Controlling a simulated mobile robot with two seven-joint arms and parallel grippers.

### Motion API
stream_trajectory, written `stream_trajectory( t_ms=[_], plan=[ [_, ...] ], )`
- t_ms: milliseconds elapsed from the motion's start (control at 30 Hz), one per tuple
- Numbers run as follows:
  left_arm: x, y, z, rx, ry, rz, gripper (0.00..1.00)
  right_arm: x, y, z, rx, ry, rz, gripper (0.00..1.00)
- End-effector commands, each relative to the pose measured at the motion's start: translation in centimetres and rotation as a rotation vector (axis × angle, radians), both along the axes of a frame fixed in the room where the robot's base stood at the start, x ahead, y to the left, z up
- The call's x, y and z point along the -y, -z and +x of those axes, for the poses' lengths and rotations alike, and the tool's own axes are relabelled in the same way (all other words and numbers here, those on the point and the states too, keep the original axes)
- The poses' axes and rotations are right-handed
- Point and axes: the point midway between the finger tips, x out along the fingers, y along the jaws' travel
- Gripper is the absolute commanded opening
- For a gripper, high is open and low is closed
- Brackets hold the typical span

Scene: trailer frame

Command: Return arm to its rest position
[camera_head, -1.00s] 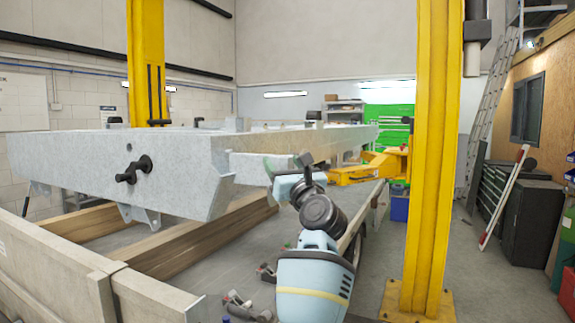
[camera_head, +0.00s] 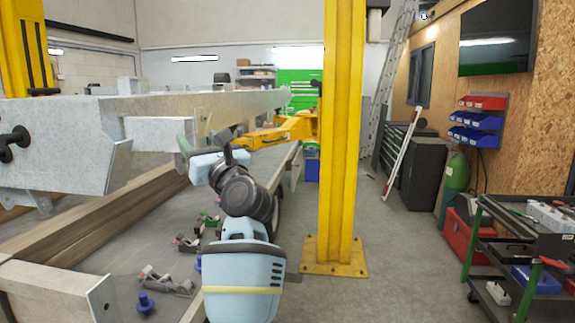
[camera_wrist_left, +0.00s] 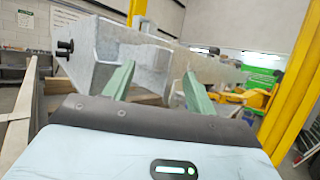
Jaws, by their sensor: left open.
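My left arm reaches forward in the middle of the head view, with its light-blue and dark links near the yellow post. My left gripper (camera_head: 185,146) is at its far end, close to the end of the grey metal trailer frame (camera_head: 60,150). In the left wrist view the two green fingers of the left gripper (camera_wrist_left: 156,88) stand apart with nothing between them. The trailer frame (camera_wrist_left: 95,55) is behind the fingers; I cannot tell whether they touch it. My right gripper is not in view.
A yellow post (camera_head: 340,130) stands just right of the arm. Wooden beams (camera_head: 110,205) lie below the frame, with clamps (camera_head: 165,282) nearby. A tool cart (camera_head: 520,250) and a red box (camera_head: 462,232) stand at the right. The floor between post and cart is clear.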

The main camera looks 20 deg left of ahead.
Motion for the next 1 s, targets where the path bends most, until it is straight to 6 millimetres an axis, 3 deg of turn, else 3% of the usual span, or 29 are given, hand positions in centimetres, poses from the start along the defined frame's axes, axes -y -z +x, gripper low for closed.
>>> stream_trajectory(
  t_ms=[167, 367, 567, 767, 1000],
  plan=[
    [0.0, 1.4, 0.0, -0.043, -0.019, 0.051, 0.56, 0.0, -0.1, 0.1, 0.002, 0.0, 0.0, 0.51],
    [1.0, 7.6, -0.4, -0.263, -0.099, 0.332, 0.56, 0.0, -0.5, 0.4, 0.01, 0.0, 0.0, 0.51],
    [3.6, 15.8, -1.4, -0.544, -0.152, 0.712, 0.56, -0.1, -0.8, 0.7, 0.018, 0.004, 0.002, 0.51],
    [6.9, 25.3, -3.7, -0.815, -0.147, 1.104, 0.56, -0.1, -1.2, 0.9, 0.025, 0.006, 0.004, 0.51],
    [11.0, 37.7, -9.2, -1.1, -0.067, 1.595, 0.56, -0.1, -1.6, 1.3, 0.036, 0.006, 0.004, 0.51]
  ],
)
